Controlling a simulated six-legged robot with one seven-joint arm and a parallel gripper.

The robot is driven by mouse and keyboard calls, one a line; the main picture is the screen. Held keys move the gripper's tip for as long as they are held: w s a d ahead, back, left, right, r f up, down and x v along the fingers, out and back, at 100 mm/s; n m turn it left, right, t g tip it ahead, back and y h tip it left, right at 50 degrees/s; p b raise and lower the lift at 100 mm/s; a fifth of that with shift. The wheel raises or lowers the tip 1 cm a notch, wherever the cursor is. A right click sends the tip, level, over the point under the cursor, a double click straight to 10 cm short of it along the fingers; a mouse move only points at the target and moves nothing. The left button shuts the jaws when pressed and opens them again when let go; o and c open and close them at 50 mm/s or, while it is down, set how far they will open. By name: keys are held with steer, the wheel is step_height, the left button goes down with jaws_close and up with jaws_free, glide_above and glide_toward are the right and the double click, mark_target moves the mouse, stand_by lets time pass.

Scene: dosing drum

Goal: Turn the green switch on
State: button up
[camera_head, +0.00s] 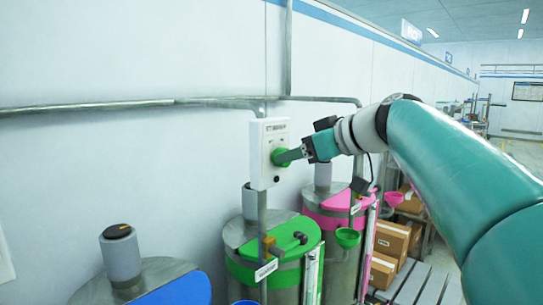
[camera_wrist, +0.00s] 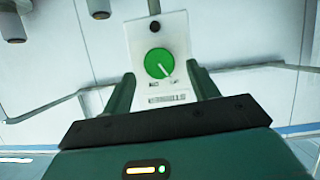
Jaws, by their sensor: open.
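The green switch (camera_head: 280,157) is a round knob on a white switch box (camera_head: 262,178) fixed in front of the wall, above the green-banded drum. In the wrist view the green switch (camera_wrist: 159,63) shows face-on with a pale pointer line slanting toward the lower right, on the white plate of the box (camera_wrist: 174,28). My gripper (camera_head: 294,155) reaches in from the right, its fingertips at the knob in the head view. In the wrist view the two fingers of my gripper (camera_wrist: 164,82) stand apart on either side of the knob. Contact cannot be told.
Drums with a green band (camera_head: 265,262) and a pink band (camera_head: 330,215) stand below the box. A drum with a blue lid (camera_head: 175,291) stands at lower left. Pipes (camera_head: 90,107) run along the wall. Cardboard boxes (camera_head: 390,238) sit behind at right.

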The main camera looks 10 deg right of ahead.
steer(key=shift+x, duration=1.65)
steer(key=shift+d, duration=0.1)
steer(key=c, duration=1)
steer(key=m+g+y, duration=0.1)
steer(key=m+y, duration=0.1)
steer(key=m, duration=0.2)
steer(key=m+g+y, duration=0.1)
steer(key=m+y, duration=0.2)
steer(key=m, duration=0.1)
steer(key=shift+w+d+f, duration=0.15)
steer(key=shift+d, duration=0.1)
steer(key=shift+m, duration=0.3)
steer(key=o, duration=1)
